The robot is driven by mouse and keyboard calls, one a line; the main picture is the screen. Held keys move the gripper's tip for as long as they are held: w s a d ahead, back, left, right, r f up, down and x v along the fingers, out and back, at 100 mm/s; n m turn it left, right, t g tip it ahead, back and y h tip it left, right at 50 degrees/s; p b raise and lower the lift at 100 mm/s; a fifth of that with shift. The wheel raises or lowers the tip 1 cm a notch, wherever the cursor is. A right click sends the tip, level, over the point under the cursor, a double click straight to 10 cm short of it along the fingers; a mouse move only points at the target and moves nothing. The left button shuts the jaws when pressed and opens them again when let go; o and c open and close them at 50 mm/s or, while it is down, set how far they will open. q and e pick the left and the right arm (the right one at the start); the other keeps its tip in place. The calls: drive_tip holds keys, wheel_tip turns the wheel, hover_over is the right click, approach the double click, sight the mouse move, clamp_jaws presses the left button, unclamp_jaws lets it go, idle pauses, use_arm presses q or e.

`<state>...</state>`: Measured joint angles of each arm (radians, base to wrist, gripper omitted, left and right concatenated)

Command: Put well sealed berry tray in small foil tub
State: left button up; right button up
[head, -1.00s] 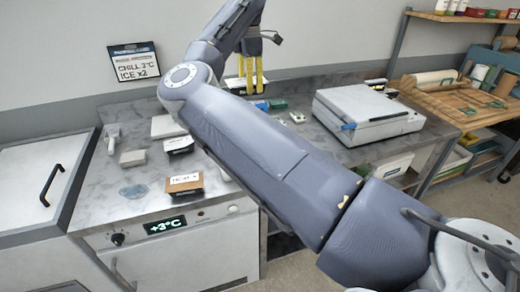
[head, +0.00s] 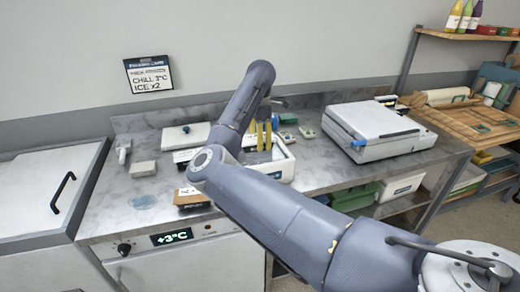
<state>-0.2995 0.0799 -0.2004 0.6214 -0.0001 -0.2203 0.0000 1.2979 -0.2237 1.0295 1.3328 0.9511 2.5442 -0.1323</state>
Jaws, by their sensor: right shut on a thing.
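My right gripper (head: 262,136) has yellow fingers that point down into an open white-walled tub (head: 284,172) with a dark label on its front. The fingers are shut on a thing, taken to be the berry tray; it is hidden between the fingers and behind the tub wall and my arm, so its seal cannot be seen. I cannot tell whether this tub is the small foil one. My left gripper is not in view.
A brown labelled carton (head: 190,197) stands at the counter's front edge. Behind it are a white lidded box (head: 186,136), a grey block (head: 143,169) and a handheld device (head: 123,150). A white machine (head: 378,128) stands to the right. Small green items (head: 289,118) lie behind the tub.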

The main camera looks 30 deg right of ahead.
drive_tip(key=shift+f, duration=1.9)
drive_tip(key=shift+f, duration=0.6)
drive_tip(key=o, duration=1.3)
drive_tip(key=shift+r, duration=0.1)
wheel_tip(320, 180, up, 13)
drive_tip(key=shift+r, duration=0.1)
